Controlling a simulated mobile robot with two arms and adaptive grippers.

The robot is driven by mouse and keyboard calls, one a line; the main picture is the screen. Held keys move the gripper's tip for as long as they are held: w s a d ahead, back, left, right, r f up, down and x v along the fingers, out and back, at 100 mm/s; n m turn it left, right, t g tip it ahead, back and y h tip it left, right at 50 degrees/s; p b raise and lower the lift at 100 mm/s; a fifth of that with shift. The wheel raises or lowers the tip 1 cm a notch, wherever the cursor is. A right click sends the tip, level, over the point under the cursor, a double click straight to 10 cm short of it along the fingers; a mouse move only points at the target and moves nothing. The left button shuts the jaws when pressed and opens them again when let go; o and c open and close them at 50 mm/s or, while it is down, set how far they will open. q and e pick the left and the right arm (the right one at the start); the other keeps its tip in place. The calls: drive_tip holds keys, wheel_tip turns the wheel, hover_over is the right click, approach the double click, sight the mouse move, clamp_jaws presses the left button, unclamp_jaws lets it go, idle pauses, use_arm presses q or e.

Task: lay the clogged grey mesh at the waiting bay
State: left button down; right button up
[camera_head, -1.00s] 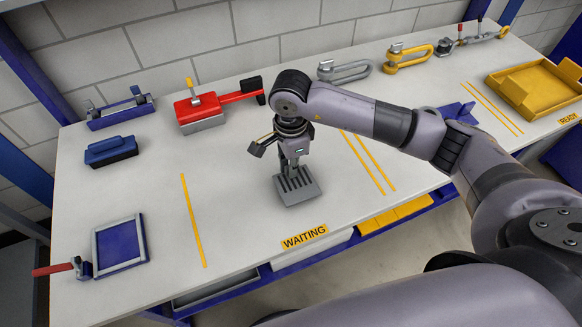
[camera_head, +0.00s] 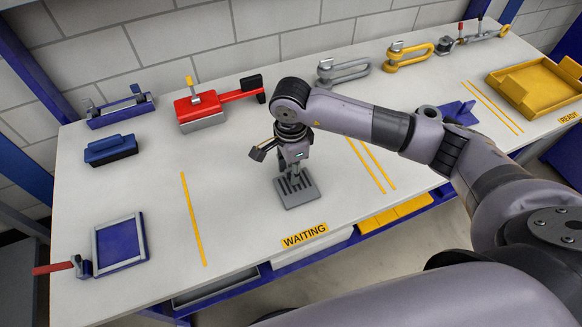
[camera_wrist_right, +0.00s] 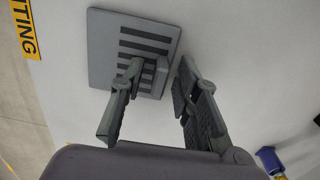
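The grey mesh (camera_head: 298,198), a flat square plate with dark slots, lies on the white bench just behind the yellow WAITING label (camera_head: 305,236). It also shows in the right wrist view (camera_wrist_right: 108,45), with a small raised grey part near one edge. My right gripper (camera_head: 294,180) points down over the mesh and hides its back part. In the right wrist view its two fingers (camera_wrist_right: 160,68) stand apart, one on each side of the raised part, with visible gaps. Whether a fingertip touches the mesh I cannot tell. My left gripper is not in view.
Yellow lines (camera_head: 193,220) bound the waiting bay at left and right. A blue framed panel with a red-handled clamp (camera_head: 120,243) lies left. A red-handled tool (camera_head: 202,108) and shackles (camera_head: 342,71) stand behind. A yellow tray (camera_head: 535,92) is far right. Bench around the mesh is clear.

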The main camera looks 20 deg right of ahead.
drive_tip(key=shift+r, duration=0.25)
wheel_tip(320, 180, up, 12)
drive_tip(key=b, duration=0.1)
drive_tip(key=shift+b, duration=0.3)
drive_tip(key=shift+f, duration=0.15)
